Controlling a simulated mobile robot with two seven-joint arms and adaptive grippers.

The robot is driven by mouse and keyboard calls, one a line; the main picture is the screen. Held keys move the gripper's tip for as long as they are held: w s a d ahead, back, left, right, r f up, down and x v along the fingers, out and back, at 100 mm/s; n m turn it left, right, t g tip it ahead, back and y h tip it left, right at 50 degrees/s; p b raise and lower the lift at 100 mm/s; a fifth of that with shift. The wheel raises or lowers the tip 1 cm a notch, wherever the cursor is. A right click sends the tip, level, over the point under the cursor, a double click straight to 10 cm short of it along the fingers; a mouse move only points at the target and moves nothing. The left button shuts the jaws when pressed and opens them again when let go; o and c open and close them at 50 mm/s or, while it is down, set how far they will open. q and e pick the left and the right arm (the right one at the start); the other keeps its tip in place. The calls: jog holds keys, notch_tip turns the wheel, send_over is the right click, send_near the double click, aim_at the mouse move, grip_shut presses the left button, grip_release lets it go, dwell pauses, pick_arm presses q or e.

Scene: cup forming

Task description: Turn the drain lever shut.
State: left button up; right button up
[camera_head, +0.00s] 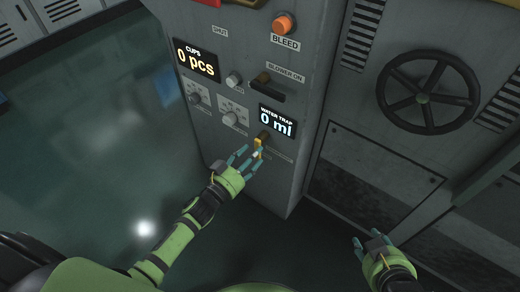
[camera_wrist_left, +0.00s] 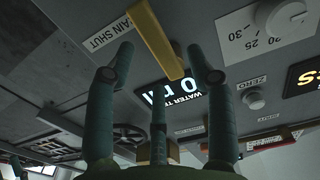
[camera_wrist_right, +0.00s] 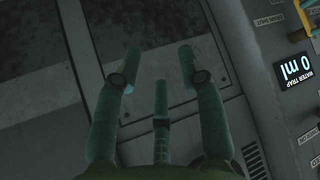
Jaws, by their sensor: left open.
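The yellow drain lever (camera_head: 258,146) is on the grey machine's front, just below the water trap display (camera_head: 277,122), which reads 0 ml. In the left wrist view the lever (camera_wrist_left: 155,40) runs at a slant beside a label (camera_wrist_left: 108,32) reading "...AIN SHUT". My left gripper (camera_head: 245,158) is open at the lever. Its fingers (camera_wrist_left: 160,52) spread to either side of the lever's end; I cannot tell whether they touch it. My right gripper (camera_head: 366,246) is open and empty, low at the right, away from the lever; it also shows in the right wrist view (camera_wrist_right: 158,58).
Above the lever are a black handle (camera_head: 266,91), knobs (camera_head: 230,118), a cups display (camera_head: 195,60) reading 0 pcs and an orange bleed button (camera_head: 284,24). A black handwheel (camera_head: 427,94) is at the right. Open floor (camera_head: 90,150) lies to the left.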

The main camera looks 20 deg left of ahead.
pick_arm(q)
jog(key=x, duration=0.4)
jog(key=shift+s+b, duration=0.1)
jog(key=shift+b, duration=0.3)
pick_arm(e)
jog(key=w+a+r+t+y, duration=0.1)
jog(key=w+a+r+t, duration=0.1)
jog(key=w+r+t, duration=0.1)
jog(key=shift+w+a+r+t, duration=0.15)
jog(key=shift+w+r+t, duration=0.25)
jog(key=shift+r, duration=0.5)
jog(key=shift+w, duration=0.1)
